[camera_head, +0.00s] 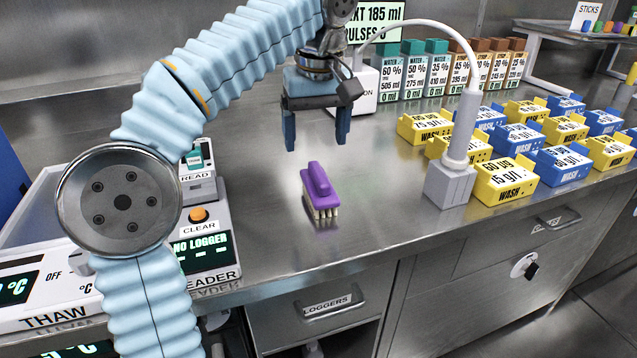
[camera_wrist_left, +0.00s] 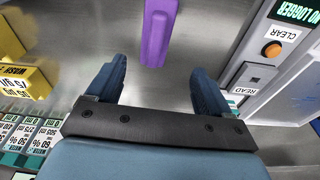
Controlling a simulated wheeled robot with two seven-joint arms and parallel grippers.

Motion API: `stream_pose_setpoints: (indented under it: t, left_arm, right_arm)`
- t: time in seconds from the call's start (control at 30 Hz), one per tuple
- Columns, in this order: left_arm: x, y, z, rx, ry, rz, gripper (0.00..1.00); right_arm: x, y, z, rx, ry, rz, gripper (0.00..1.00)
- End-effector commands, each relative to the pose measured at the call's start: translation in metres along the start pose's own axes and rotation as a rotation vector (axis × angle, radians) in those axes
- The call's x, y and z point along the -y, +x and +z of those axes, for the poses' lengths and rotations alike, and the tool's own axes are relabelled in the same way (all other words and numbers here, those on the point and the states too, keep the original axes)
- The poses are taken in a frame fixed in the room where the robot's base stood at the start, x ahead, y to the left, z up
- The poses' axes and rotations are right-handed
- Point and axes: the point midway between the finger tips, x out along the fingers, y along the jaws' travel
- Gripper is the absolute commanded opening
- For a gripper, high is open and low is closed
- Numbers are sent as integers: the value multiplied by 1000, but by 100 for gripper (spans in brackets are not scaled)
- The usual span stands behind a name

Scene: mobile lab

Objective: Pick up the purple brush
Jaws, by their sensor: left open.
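The purple brush (camera_head: 320,190) rests bristles down on the steel bench, its purple handle on top and pale bristles below. My left gripper (camera_head: 316,145) is open and empty above the bench, just behind the brush and pointing down. In the left wrist view the brush (camera_wrist_left: 158,32) lies beyond the two blue fingertips (camera_wrist_left: 158,80), roughly centred between them and apart from both. Its far end is cut off by the top edge of that view. My right gripper does not show.
A logger reader (camera_head: 205,245) and a thaw unit (camera_head: 50,295) stand left of the brush. A grey block with a white probe (camera_head: 449,185) stands to the right, near yellow and blue wash boxes (camera_head: 505,181). Labelled cartons (camera_head: 415,78) line the back. Bench around the brush is clear.

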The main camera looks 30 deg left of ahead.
Motion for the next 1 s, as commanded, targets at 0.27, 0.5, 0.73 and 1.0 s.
stream_pose_setpoints:
  t: [0.27, 0.5, 0.73, 1.0]
  left_arm:
    - [0, 55, 0, 1, -1, -2, 81]
    - [-4, 79, 2, 2, -1, -3, 81]
    - [-7, 110, 4, 1, -1, -2, 81]
    - [-8, 112, 3, 0, -1, 1, 81]
  right_arm:
    - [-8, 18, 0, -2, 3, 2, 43]
    - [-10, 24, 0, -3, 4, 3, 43]
    - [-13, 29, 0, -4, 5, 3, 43]
    - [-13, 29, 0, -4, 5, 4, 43]
